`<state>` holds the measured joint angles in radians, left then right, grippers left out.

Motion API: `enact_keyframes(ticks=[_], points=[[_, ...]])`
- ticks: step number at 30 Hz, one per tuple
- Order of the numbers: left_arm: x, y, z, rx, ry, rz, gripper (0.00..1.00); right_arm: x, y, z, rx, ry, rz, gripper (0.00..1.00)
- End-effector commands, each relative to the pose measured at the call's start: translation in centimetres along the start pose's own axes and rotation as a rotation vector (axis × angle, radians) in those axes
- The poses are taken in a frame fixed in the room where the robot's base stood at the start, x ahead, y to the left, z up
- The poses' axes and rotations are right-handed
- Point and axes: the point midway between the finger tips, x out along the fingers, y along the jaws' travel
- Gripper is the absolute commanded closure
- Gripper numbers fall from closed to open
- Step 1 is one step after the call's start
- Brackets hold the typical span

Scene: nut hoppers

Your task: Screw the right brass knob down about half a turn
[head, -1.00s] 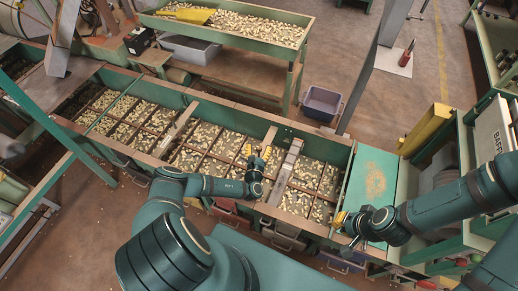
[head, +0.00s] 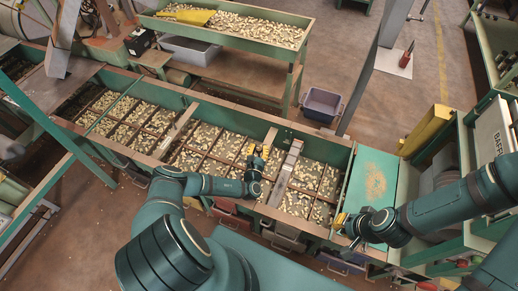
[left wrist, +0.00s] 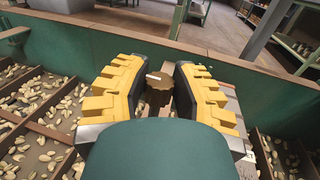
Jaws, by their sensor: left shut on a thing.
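A dark brass knob (left wrist: 159,92) with a white mark on its top stands between the yellow-padded fingers of my left gripper (left wrist: 159,88) in the left wrist view. The pads close on it from both sides. In the head view my left gripper (head: 257,152) is over the hopper row beside a light grey slide (head: 284,175), and it hides the knob there. My right gripper (head: 345,227) is by the right end of the hoppers, next to a green board. Its finger gap is too small to tell.
The long green hopper trough (head: 225,112) holds nuts in several compartments. The green sloped board (head: 363,190) with a patch of crumbs is to the right. A grey bin (head: 322,104) stands on the floor behind. A second nut tray (head: 311,28) stands at the back.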

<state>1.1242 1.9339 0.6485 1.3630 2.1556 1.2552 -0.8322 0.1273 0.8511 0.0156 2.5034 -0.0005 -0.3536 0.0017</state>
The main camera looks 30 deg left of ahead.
Motion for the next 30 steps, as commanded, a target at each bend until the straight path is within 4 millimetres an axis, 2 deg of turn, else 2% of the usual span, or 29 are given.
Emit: enact_keyframes(ticks=[17, 30], points=[[0.02, -0.01, 0.01, 0.001, -0.001, -0.082, 1.0, 0.12, 0.05, -0.01, 0.0, 0.001, 0.0, 1.0], [0.01, 0.01, -0.09, 0.003, 0.0, -0.264, 1.0, 0.72, 0.27, -0.07, -0.001, 0.003, 0.0, 1.0]])
